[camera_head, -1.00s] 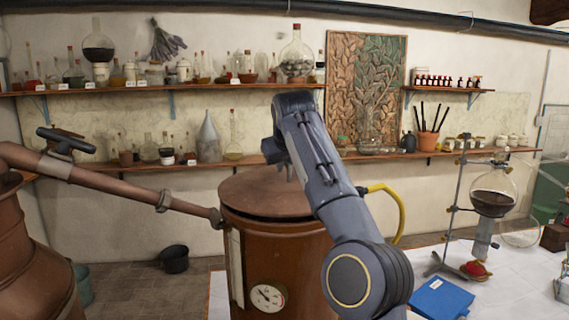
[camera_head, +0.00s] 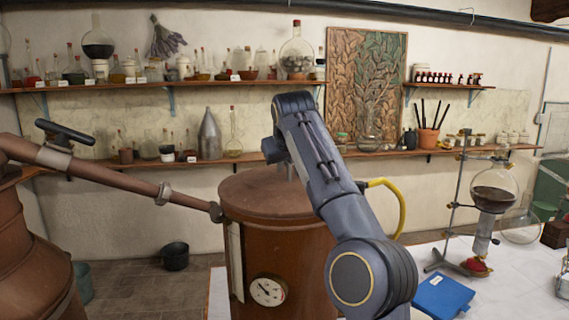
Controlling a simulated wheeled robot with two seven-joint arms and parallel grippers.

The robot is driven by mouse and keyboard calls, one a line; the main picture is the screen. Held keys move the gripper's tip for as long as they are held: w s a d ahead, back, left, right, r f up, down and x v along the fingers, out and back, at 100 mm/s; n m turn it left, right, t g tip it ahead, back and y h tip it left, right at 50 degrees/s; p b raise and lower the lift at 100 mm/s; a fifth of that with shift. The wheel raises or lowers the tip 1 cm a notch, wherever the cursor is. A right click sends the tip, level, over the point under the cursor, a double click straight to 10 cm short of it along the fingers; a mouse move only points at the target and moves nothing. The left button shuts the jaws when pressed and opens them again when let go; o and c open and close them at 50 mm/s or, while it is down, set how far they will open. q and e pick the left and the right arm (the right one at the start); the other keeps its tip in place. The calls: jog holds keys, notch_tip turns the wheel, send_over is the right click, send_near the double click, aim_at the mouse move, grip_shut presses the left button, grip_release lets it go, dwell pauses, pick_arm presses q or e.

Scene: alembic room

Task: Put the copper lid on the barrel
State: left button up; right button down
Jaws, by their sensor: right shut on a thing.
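The copper lid (camera_head: 258,190) is a round, slightly domed disc on top of the copper barrel (camera_head: 290,250). It sits about level over the barrel's mouth, and I see no gap along the visible front rim. My right gripper (camera_head: 290,175) is above the lid and shut on it, at a handle mostly hidden behind my arm. My right arm covers the right part of the lid and barrel. The barrel has a round white gauge (camera_head: 267,291) on its front. My left gripper is not in view.
A copper pipe (camera_head: 120,183) runs from the large copper still (camera_head: 30,255) at left to the barrel's upper left side. A yellow hose (camera_head: 402,210) curves at the right. A white table (camera_head: 500,290) holds a blue book (camera_head: 443,296) and a flask stand (camera_head: 457,200). Shelves line the wall.

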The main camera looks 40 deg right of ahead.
jog(key=shift+f, duration=0.15)
dwell(0.4)
jog(key=c, duration=1.4)
grip_release()
jog(key=shift+f, duration=0.1)
jog(key=v, duration=0.8)
jog(key=shift+f, duration=0.1)
